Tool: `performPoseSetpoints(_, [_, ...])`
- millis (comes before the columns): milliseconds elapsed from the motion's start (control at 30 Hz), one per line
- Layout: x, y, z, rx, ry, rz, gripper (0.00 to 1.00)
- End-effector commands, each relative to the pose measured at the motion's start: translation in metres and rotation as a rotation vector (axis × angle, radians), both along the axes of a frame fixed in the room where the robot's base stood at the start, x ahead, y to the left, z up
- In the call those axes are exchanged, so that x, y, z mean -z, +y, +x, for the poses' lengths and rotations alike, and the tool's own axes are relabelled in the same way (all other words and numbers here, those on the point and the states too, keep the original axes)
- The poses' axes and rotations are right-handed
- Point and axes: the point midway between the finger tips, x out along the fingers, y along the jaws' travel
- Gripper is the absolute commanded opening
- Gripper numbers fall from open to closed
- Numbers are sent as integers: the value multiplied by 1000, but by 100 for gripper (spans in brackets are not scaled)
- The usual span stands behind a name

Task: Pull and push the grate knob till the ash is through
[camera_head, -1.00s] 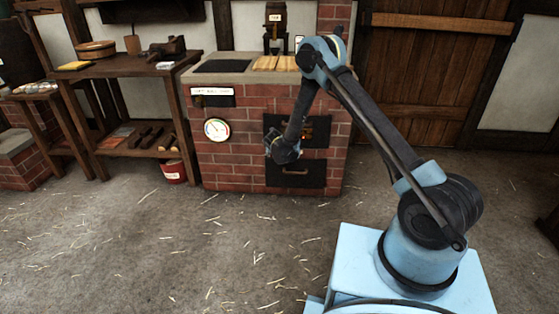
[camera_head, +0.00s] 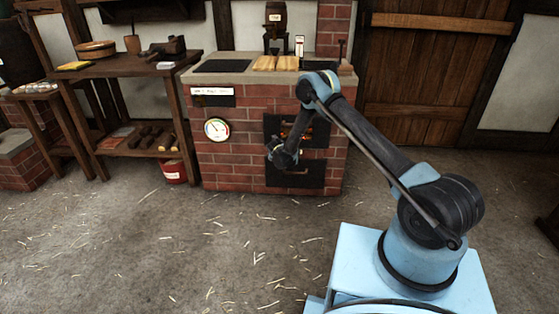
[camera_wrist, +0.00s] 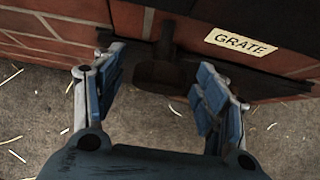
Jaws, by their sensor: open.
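In the wrist view the dark grate knob (camera_wrist: 160,74) sticks out from the brick stove front, left of a "GRATE" label (camera_wrist: 241,42). My gripper (camera_wrist: 160,92) is open, with one blue-padded finger on each side of the knob. The knob lies ahead between the fingers, and I see no finger touching it. In the head view my gripper (camera_head: 283,155) is low against the front of the brick stove (camera_head: 230,160); the knob is hidden there behind my arm. An orange glow (camera_head: 292,131) shows in the upper dark opening. I cannot see any ash.
A lower dark door (camera_head: 294,178) with a handle is in the stove front, beside my gripper. A round gauge (camera_head: 217,130) sits on the bricks to the left. A red bucket (camera_head: 173,172) and a wooden bench (camera_head: 128,68) stand farther left. The straw-strewn floor in front is clear.

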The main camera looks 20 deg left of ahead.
Motion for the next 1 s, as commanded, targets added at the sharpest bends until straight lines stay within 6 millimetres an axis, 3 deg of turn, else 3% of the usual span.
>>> performPoseSetpoints(467, [8,1,8,0,0,0,66])
performPoseSetpoints(567, [8,1,7,0,0,0,48])
performPoseSetpoints(767, [8,1,8,0,0,0,3])
performPoseSetpoints(867, [8,1,6,0,0,0,1])
performPoseSetpoints(1000, [7,-3,-13,-1,0,-1,1])
